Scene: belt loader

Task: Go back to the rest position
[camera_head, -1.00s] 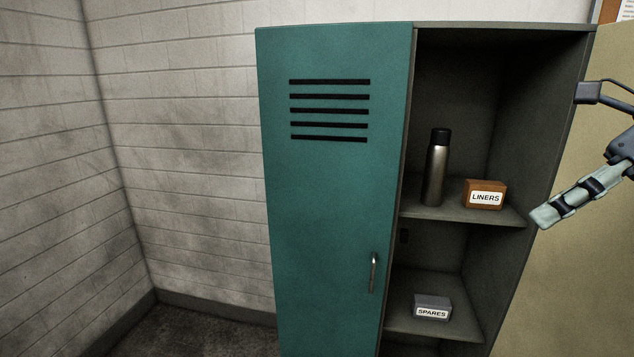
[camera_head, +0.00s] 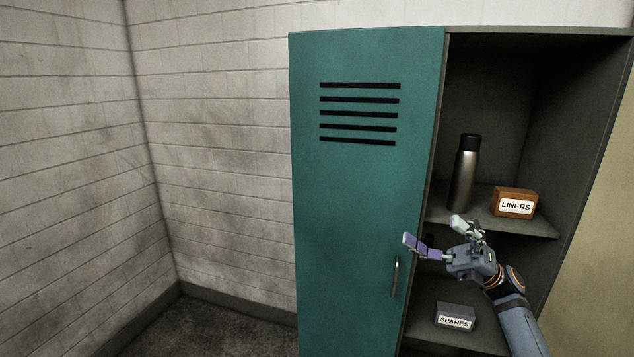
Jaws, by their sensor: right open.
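My right gripper (camera_head: 431,232) is open and empty. Its arm comes in from the lower right, and the fingers point left, in front of the locker's open side and near the green door's edge. It overlaps the upper shelf's front edge in the picture; I cannot tell how far it is from the locker. My left gripper is not in view.
The locker has a shut green door (camera_head: 365,220) with a handle (camera_head: 395,277). Its open side holds a steel bottle (camera_head: 464,175) and a LINERS box (camera_head: 515,202) on the upper shelf, and a SPARES box (camera_head: 454,316) below. Floor (camera_head: 220,330) at lower left is clear.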

